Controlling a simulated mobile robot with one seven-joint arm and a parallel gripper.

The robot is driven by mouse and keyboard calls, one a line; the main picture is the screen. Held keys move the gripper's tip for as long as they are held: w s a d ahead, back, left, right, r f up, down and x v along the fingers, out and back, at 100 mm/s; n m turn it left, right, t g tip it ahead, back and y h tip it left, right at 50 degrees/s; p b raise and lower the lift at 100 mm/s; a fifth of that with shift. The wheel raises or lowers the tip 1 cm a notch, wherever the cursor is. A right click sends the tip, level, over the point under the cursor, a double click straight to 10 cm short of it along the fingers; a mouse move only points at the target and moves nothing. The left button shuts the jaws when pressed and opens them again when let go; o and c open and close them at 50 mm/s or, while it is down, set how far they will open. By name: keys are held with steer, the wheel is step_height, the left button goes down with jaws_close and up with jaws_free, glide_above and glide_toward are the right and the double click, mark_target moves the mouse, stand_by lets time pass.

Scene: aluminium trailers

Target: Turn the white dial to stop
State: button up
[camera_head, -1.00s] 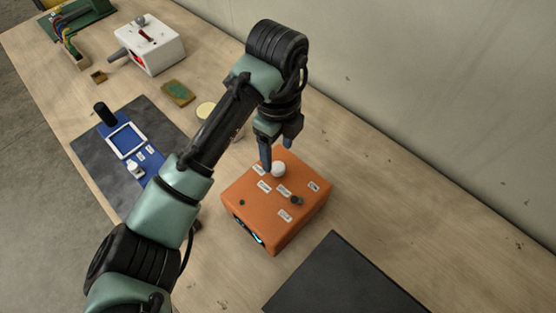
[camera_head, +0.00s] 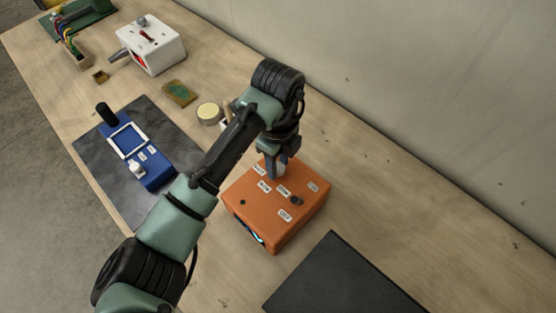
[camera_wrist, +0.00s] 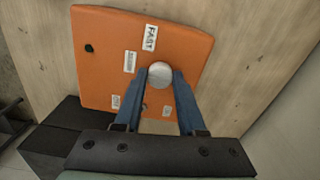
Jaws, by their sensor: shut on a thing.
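The orange box (camera_head: 262,214) sits on the wooden bench under my arm, with several small white labels on top. The white dial is at its far side, mostly covered by my fingers in the head view. In the wrist view the round white dial (camera_wrist: 160,74) shows between the tips of my blue fingers, near a label reading FAST (camera_wrist: 150,37) on the box (camera_wrist: 108,30). My gripper (camera_head: 276,170) points down and is shut on the dial; its fingertips also show in the wrist view (camera_wrist: 161,80). The other labels are too small to read surely.
A small dark knob (camera_head: 297,201) stands on the box top. A dark panel (camera_head: 345,285) lies at the front right. A blue device (camera_head: 153,173) lies on a dark mat at left. A round tin (camera_head: 208,114) and a white box (camera_head: 152,45) are farther back. The bench right of the orange box is clear.

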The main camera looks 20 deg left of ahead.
jaws_close()
steer(key=shift+n, duration=0.3)
steer(key=n+p, duration=0.1)
steer(key=n, duration=0.1)
steer(key=n+p, duration=0.2)
steer(key=shift+r+n, duration=0.2)
steer(key=shift+n, duration=0.1)
steer(key=n+p, duration=0.3)
steer(key=n, duration=0.1)
steer(key=shift+f+n+p, duration=0.15)
steer(key=shift+n+p, duration=0.6)
steer(key=shift+n, duration=0.65)
steer(key=o, duration=0.9)
jaws_free()
